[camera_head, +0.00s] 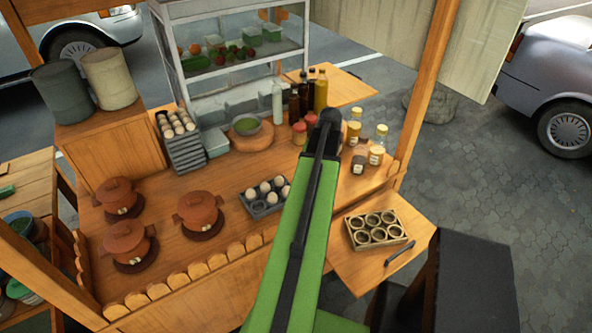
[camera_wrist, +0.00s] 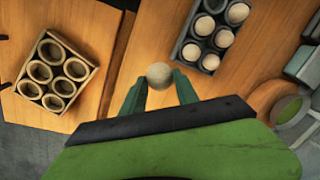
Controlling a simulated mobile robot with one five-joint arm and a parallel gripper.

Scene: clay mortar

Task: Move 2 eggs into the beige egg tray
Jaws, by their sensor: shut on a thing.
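The beige egg tray (camera_head: 353,238) sits on the wooden side shelf at the right, and its round cups look empty. It also shows in the wrist view (camera_wrist: 93,78) at the left. My gripper (camera_wrist: 159,88) is shut on a pale egg (camera_wrist: 159,75), held between its fingertips. In the wrist view the held egg appears between the beige tray and the dark grey egg tray (camera_wrist: 184,33). The grey tray holds several eggs (camera_wrist: 221,38) and stands on the counter in the head view (camera_head: 262,213). In the head view my arm hides the gripper and the held egg.
Several lidded clay pots (camera_head: 200,212) stand on the counter's left. A stack of egg trays (camera_head: 185,155) stands behind. Bottles (camera_head: 320,92) and jars (camera_head: 354,132) crowd the back right. A dark handle (camera_head: 400,254) lies beside the beige tray. Bare wood (camera_wrist: 145,40) separates the two trays.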

